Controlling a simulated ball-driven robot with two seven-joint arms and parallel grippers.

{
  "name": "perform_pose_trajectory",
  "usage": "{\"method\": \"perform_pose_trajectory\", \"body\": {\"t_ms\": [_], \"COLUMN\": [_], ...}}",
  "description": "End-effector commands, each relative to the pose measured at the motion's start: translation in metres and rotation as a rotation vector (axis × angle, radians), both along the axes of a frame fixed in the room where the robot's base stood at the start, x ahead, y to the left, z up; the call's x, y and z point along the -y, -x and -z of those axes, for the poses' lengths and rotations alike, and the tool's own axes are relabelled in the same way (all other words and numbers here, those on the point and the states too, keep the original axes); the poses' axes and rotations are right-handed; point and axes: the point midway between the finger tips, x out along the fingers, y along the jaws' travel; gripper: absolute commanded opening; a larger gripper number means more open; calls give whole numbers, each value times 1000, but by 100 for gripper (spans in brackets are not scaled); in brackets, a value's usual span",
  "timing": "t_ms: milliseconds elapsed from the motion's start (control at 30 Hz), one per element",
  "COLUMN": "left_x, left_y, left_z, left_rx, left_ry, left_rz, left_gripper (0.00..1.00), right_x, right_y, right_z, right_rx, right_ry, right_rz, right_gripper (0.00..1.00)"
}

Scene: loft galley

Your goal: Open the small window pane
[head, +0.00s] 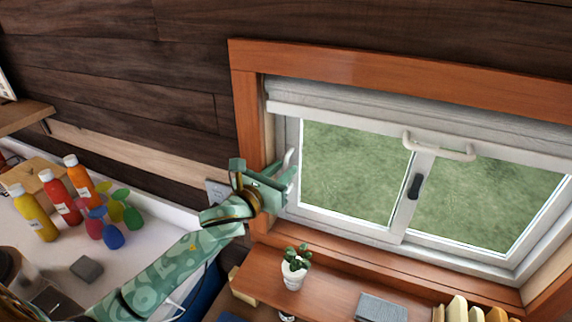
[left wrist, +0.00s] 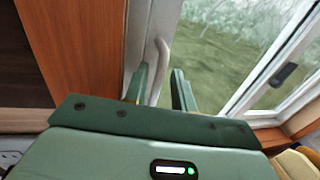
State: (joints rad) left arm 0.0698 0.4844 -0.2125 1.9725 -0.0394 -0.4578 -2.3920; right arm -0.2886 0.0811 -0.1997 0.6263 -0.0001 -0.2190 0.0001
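The small window pane (head: 350,168) is the left of two panes in a white frame, and it looks closed. A pale upright handle (head: 287,162) sits at its left edge; it also shows in the left wrist view (left wrist: 161,62). My left gripper (head: 290,180) is at this handle, in front of the pane's left edge. In the left wrist view its two green fingers (left wrist: 160,88) are apart, with the lower handle appearing between them. I cannot tell whether they touch it. My right gripper is in neither view.
A dark latch (head: 415,186) and a white bar (head: 438,147) are on the window's middle. A wooden surround (head: 247,110) frames it. Below, a potted plant (head: 294,271) and a grey block (head: 381,307) stand on a wooden ledge. Several bottles stand on the counter (head: 150,235) at left.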

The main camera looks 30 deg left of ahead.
Motion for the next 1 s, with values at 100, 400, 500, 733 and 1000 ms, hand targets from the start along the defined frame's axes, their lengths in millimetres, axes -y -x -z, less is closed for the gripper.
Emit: {"method": "perform_pose_trajectory", "body": {"t_ms": [100,400,500,733,1000], "left_x": [1,3,3,3,27], "left_y": [-13,-20,-20,-19,-20], "left_z": [-1,0,0,0,0], "left_rx": [0,-1,-1,-1,0], "left_ry": [0,0,0,0,1], "left_rz": [-2,0,-1,-1,3], "left_gripper": [26,26,18,0,0], "right_x": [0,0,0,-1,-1], "right_y": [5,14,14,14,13], "right_z": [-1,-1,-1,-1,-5], "right_rx": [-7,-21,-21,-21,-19], "right_ry": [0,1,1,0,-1], "right_rz": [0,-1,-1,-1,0], "right_gripper": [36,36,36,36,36]}}
